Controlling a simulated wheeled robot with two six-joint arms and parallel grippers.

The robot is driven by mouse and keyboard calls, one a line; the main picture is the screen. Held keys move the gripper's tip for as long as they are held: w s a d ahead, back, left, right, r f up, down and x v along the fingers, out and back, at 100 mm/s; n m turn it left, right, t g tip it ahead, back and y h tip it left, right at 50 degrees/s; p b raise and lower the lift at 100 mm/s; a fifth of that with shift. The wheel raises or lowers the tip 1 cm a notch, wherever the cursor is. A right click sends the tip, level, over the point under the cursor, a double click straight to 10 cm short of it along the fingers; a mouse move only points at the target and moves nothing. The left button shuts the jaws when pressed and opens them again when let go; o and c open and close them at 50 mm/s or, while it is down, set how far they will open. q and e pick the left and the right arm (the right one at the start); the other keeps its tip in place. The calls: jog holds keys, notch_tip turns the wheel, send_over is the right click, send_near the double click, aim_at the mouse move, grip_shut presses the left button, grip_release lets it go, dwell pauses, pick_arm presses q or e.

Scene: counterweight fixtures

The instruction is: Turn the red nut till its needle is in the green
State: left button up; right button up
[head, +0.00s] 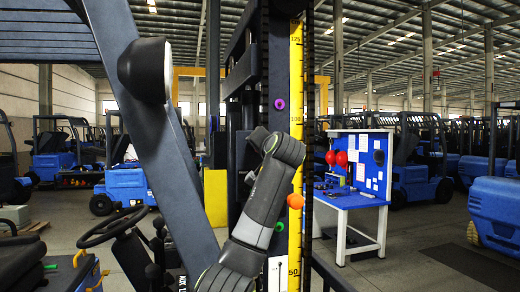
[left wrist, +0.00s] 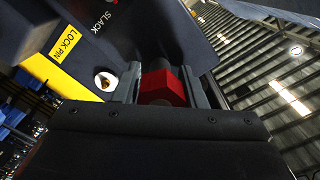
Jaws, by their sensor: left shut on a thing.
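The red nut (left wrist: 161,88) shows in the left wrist view, between the two fingers of my left gripper (left wrist: 162,78). The gripper is shut on it, one finger on each side. A dark round part is behind the nut. A dark panel above carries the word SLACK (left wrist: 112,16); no needle or green band shows there. In the head view my left arm rises from the bottom middle to the dark mast, and its gripper and the nut are hidden there. My right gripper is in neither view.
A yellow LOCK PIN plate (left wrist: 66,44) with a round hole is close left of my fingers. In the head view a yellow scale (head: 296,85) runs up the mast, with an orange ball (head: 295,201) in front. A blue workbench (head: 350,199) stands behind right.

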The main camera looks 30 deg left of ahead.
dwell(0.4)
pick_arm(q)
jog(key=o, duration=1)
jog(key=shift+d, duration=0.1)
jog(key=shift+s+d+f+b, duration=0.1)
jog(key=shift+b, duration=0.2)
jog(key=b+v, duration=0.8)
jog(key=v, duration=0.9)
jog(key=shift+d+b, duration=0.1)
jog(key=shift+b, duration=0.3)
